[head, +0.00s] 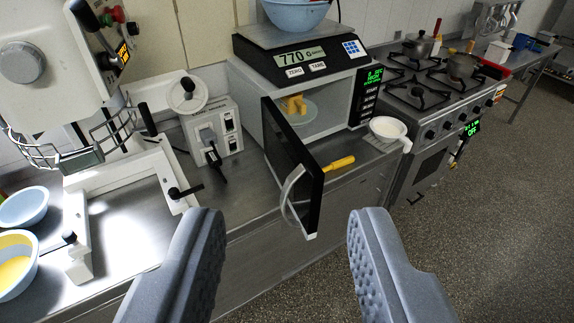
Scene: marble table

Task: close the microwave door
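The microwave (343,121) stands on the steel counter with its front open. Its dark door (309,191) is swung wide open toward me, hinged at the left side, with a curved pale handle (290,196) on its outer face. Yellow pieces of food (294,104) sit on a plate (299,112) inside. My gripper (272,222) is open and empty, with its two grey fingers wide apart in the foreground. The door's lower end shows between the fingers in the picture; I cannot tell the exact distance to it.
A scale (300,52) with a blue bowl (296,12) rests on the microwave. A stove (436,100) stands farther right. Open floor (480,230) fills the lower right.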

